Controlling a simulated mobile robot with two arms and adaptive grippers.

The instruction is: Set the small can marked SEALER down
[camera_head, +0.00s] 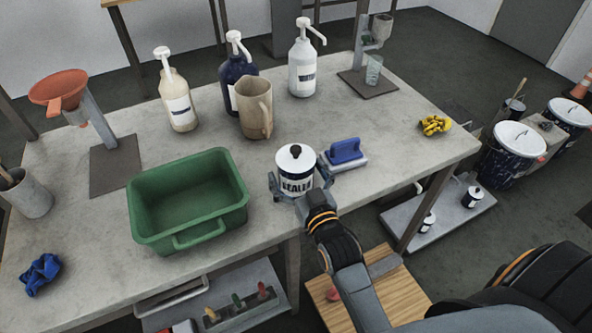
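The small can marked SEALER (296,168) is white with a dark band, a pale lid and a black knob. It is upright at the front edge of the grey table (215,262), right of the green bin. My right gripper (299,181) reaches in from the lower right, its fingers around the can's two sides, shut on it. The gripper hides the can's lower front, so I cannot tell whether its base touches the table. My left gripper is not in view.
Close by are a green bin (215,215), a blue-handled brush (345,153) and a beige jug (255,108). Pump bottles (303,70) stand behind. The tabletop between brush and cloth is clear.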

